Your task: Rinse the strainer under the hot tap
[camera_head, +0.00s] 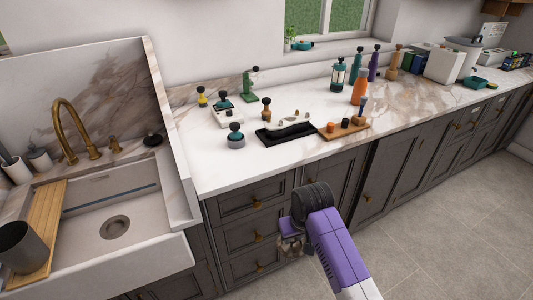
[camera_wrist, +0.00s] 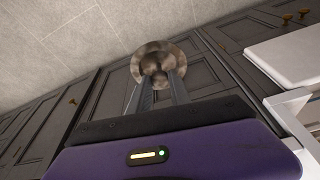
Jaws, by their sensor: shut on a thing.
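My gripper (camera_head: 290,240) is in front of the grey drawers, below the counter edge and to the right of the sink. It is shut on a round, shiny metal piece, which I take to be the strainer (camera_wrist: 150,52); the wrist view shows it between the fingertips (camera_wrist: 162,84). In the head view the strainer is small and partly hidden by my gripper. A brass arched tap (camera_head: 58,115) stands behind the pale sink (camera_head: 140,262) at the left, well apart from my gripper. I cannot see any water running.
A wooden board (camera_head: 40,235) lies across the sink's left side with a dark grey cup (camera_head: 20,247) on it. A raised sink side wall (camera_head: 172,160) stands between basin and counter. The counter holds a black tray (camera_head: 270,138), a wooden board (camera_head: 345,131) and several bottles. Floor ahead is clear.

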